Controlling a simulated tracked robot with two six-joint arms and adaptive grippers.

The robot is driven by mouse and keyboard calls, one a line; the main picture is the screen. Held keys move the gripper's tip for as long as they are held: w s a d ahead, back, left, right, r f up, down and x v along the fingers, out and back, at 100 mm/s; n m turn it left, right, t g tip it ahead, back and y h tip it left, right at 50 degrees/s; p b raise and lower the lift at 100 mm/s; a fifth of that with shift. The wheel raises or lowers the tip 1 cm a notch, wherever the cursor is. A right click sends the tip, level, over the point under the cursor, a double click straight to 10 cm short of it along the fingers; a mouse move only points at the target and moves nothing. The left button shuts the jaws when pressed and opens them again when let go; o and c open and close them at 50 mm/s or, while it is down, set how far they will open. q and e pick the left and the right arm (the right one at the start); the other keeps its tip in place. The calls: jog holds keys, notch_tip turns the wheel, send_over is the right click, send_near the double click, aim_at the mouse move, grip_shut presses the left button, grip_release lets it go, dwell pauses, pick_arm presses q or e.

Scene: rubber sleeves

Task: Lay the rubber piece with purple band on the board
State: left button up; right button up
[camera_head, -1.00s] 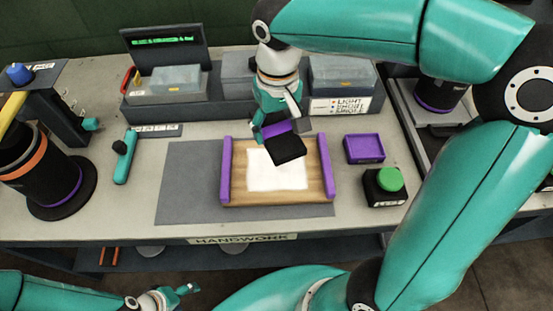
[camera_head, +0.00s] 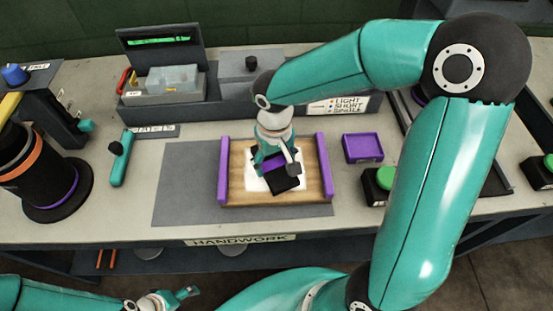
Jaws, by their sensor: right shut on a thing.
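The rubber piece with purple band (camera_head: 287,184) is black with a purple strip and is in my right gripper (camera_head: 279,164). It is low over the white sheet in the middle of the wooden board (camera_head: 311,190); I cannot tell whether it touches. The gripper is shut on it and hides part of it. The board has a purple rail on its left and right sides and lies on a grey mat (camera_head: 185,185). My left gripper (camera_head: 178,298) is at the bottom left, below the bench edge, away from the board; its jaw state is unclear.
A purple tray (camera_head: 363,148) and a black box with a green button (camera_head: 383,181) stand right of the board. A teal-handled tool (camera_head: 120,160) lies left of the mat.

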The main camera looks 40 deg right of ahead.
aim_at(275, 164)
jog(key=o, duration=1.3)
notch_tip(275, 164, up, 12)
jog(key=shift+p, duration=0.4)
